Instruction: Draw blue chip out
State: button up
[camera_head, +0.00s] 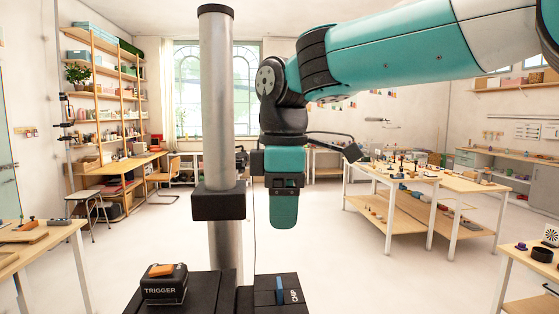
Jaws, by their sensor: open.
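The blue chip (279,290) stands in a slot in a black holder marked CHIP (262,284), at the bottom centre of the head view. Only a narrow blue strip of it shows above the holder. My gripper (284,218) hangs pointing down, above and apart from the chip. It is seen from the side, so one teal finger hides the other. It is open and nothing shows in it.
Left of the chip holder stands a black block marked TRIGGER (164,285) with an orange piece on top. My grey column rises behind. Tables with small objects stand left (30,245) and right (400,178). The floor (330,255) between them is clear.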

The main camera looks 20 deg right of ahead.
aim_at(279, 282)
jog(key=shift+n, duration=0.4)
jog(key=f+p, duration=0.1)
jog(key=f, duration=0.4)
jog(key=w+f+p, duration=0.1)
jog(key=f, duration=0.3)
jog(key=f+p, duration=0.1)
jog(key=f, duration=0.4)
jog(key=shift+w+d+f, duration=0.1)
jog(key=shift+w+f, duration=0.1)
jog(key=shift+f, duration=0.15)
jog(key=c, duration=1.1)
